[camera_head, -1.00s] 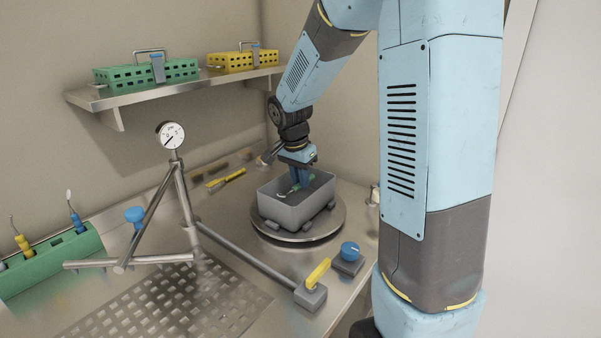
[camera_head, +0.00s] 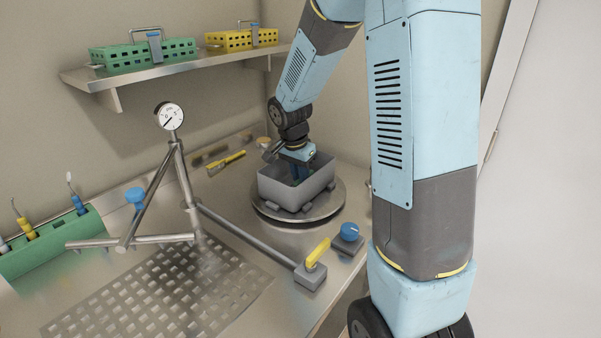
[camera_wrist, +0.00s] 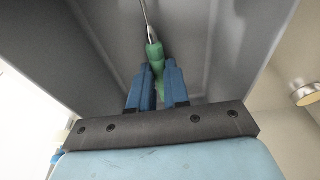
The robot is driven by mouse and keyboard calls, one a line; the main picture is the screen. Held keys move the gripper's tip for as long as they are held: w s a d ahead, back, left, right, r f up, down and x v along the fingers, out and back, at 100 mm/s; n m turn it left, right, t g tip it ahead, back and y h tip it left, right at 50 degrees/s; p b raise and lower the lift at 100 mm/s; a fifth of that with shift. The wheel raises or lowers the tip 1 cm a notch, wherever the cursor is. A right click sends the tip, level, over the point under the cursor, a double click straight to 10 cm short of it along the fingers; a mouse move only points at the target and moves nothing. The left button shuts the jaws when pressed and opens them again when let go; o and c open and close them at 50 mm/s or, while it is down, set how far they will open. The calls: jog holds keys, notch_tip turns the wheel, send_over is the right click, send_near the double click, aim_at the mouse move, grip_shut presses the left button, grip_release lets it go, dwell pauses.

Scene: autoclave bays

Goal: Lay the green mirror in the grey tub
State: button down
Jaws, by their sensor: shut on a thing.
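The grey tub (camera_head: 287,196) stands on the round metal turntable (camera_head: 330,208) in the head view. My gripper (camera_head: 299,174) reaches down inside the tub, and the tub's near wall hides its fingertips there. In the wrist view my gripper (camera_wrist: 158,82) has its two blue fingers shut on the green handle of the mirror (camera_wrist: 154,52). The mirror's thin metal stem runs up from the handle toward the top edge of the view, and its head is out of frame. The tub's grey inner walls (camera_wrist: 240,35) surround the fingers. I cannot tell whether the mirror touches the tub floor.
A yellow-handled tool (camera_head: 226,163) lies behind the tub to the left. A gauge on a pipe stand (camera_head: 169,117), a yellow-handled valve (camera_head: 317,253) and a blue knob (camera_head: 349,232) stand nearby. A green rack (camera_head: 50,252) holds several instruments at left. A shelf (camera_head: 180,75) carries green and yellow baskets.

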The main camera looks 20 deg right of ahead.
jog(key=c, duration=1)
grip_release()
jog(key=shift+r, duration=5.5)
